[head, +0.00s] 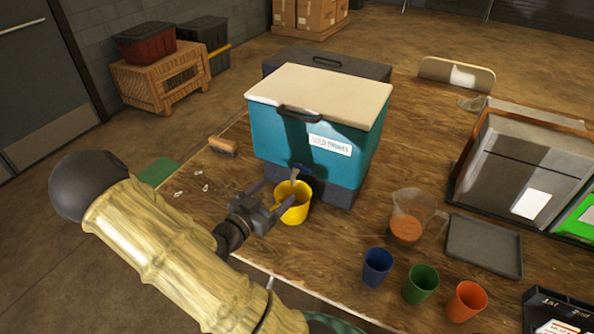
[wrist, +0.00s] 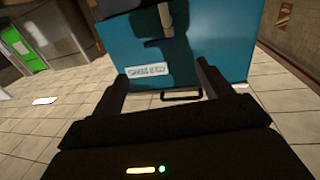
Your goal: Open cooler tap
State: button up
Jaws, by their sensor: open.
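The cooler (head: 275,135) is a teal box with a cream lid, a dark base and a white label on its front, standing on the wooden table. It also fills the upper middle of the wrist view (wrist: 215,50). Its small tap (head: 295,174) sticks out low on the front, above a yellow cup (head: 294,212). My gripper (head: 273,195) is open in front of the cooler, its fingers pointing toward the tap, one overlapping the cup in the picture.
Blue (head: 377,267), green (head: 420,284) and orange (head: 466,301) cups stand at the front right. A measuring jug (head: 407,228) and a grey tray (head: 484,246) lie right of the cooler. A brush (head: 223,146) lies to its left. A grey dispenser box (head: 515,160) stands far right.

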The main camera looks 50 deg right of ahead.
aim_at(301, 168)
jog(key=d, duration=0.3)
jog(key=w+d, duration=0.1)
jog(key=d, duration=0.3)
jog(key=d+p, duration=0.1)
jog(key=d, duration=0.3)
jog(key=shift+w, duration=0.2)
jog(key=shift+c, duration=0.2)
jog(key=c, duration=1)
